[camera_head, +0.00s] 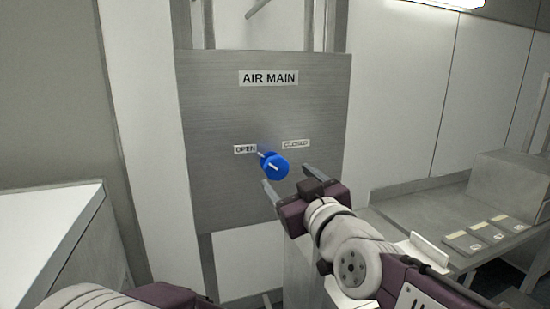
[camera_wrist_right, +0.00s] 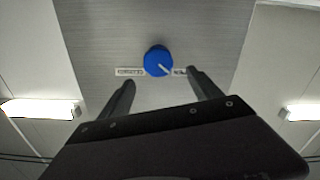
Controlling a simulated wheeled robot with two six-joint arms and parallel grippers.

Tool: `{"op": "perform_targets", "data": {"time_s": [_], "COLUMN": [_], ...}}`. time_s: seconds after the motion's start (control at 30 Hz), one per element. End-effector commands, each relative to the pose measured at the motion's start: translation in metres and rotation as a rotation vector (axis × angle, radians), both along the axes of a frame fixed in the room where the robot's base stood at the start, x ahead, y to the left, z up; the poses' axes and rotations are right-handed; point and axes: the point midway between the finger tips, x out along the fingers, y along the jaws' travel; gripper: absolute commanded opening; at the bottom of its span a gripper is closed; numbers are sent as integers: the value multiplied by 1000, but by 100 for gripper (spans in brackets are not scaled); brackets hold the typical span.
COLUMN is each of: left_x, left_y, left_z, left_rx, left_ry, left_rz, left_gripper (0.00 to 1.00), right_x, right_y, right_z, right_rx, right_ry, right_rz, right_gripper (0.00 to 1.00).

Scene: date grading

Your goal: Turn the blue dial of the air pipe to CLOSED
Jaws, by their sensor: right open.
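The blue dial (camera_head: 275,166) sticks out from a grey metal panel (camera_head: 215,105) marked AIR MAIN. The OPEN label (camera_head: 245,149) is at its upper left and the CLOSED label (camera_head: 296,144) at its upper right. The dial's white mark points toward OPEN. In the right wrist view, which looks upside down, the dial (camera_wrist_right: 158,61) shows beyond the fingertips, its mark slanting to the right-hand label. My right gripper (camera_head: 286,175) is open and empty, just short of the dial, its fingers (camera_wrist_right: 160,80) spread to either side. My left gripper is out of view; part of my left arm shows at bottom left.
A white-topped counter (camera_head: 50,225) stands at the left. At the right, a grey bench (camera_head: 420,205) carries a box (camera_head: 510,178) and several flat labelled pieces (camera_head: 487,232).

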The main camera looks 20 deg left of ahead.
Motion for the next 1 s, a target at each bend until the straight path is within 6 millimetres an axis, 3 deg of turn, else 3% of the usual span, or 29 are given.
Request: {"op": "perform_targets", "data": {"time_s": [0.17, 0.5, 0.87, 0.9, 1.0], "left_x": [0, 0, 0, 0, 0], "left_y": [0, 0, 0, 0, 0], "left_z": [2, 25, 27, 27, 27], "left_rx": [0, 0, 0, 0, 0], "left_ry": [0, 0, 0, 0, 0], "left_rz": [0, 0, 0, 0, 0], "left_gripper": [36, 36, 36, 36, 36], "right_x": [11, 66, 76, 76, 76], "right_y": [7, 43, 50, 50, 50], "right_z": [-1, 1, -3, -3, -3], "right_rx": [-2, -3, -2, -2, -2], "right_ry": [3, 6, 5, 5, 5], "right_rz": [-1, -2, -1, -1, -1], "right_gripper": [74, 74, 74, 71, 43]}}
